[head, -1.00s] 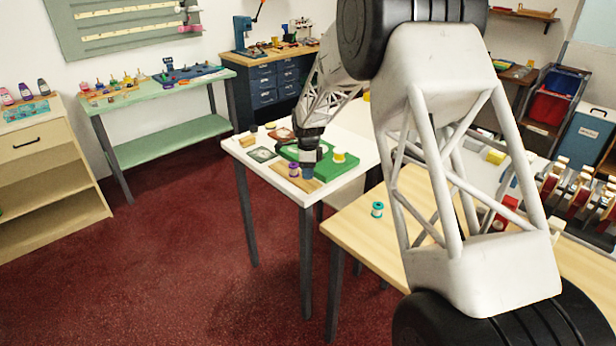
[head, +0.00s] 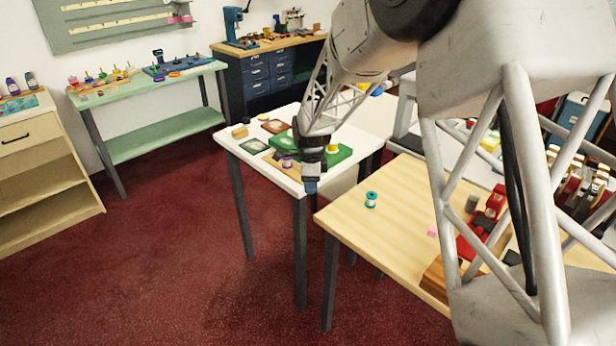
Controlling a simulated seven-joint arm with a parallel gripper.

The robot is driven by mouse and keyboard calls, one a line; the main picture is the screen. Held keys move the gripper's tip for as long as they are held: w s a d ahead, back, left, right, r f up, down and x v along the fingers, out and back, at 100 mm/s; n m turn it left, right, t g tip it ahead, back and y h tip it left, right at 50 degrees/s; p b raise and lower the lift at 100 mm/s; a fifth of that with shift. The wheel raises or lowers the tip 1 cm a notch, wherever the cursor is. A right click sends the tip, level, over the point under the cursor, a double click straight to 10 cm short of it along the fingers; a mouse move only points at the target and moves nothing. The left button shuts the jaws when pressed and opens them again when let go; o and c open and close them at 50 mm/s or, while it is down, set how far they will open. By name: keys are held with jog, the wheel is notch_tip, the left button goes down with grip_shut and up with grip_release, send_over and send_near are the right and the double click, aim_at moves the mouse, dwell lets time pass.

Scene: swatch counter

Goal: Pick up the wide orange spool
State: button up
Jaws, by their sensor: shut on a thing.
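My gripper (head: 311,178) is at the front right edge of the white table. It is shut on a small blue thing (head: 311,187), which shows below the jaws; I cannot tell its exact shape. A yellow-orange spool (head: 333,149) stands on the green block (head: 343,157), just behind and to the right of my gripper and apart from it. It is the closest to an orange spool I see. A purple spool (head: 287,162) stands on the brown board to the left of my gripper. A teal spool (head: 371,199) stands on the wooden table.
The white table (head: 232,140) also bears a dark framed card (head: 254,146) and a brown one (head: 275,127). The wooden table (head: 350,225) has clear room at its left, with red items (head: 480,225) at its right. My arm links cover much of the right side.

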jog(key=shift+s+d+r, duration=0.15)
jog(key=shift+s+d, duration=0.05)
jog(key=shift+s, duration=0.7)
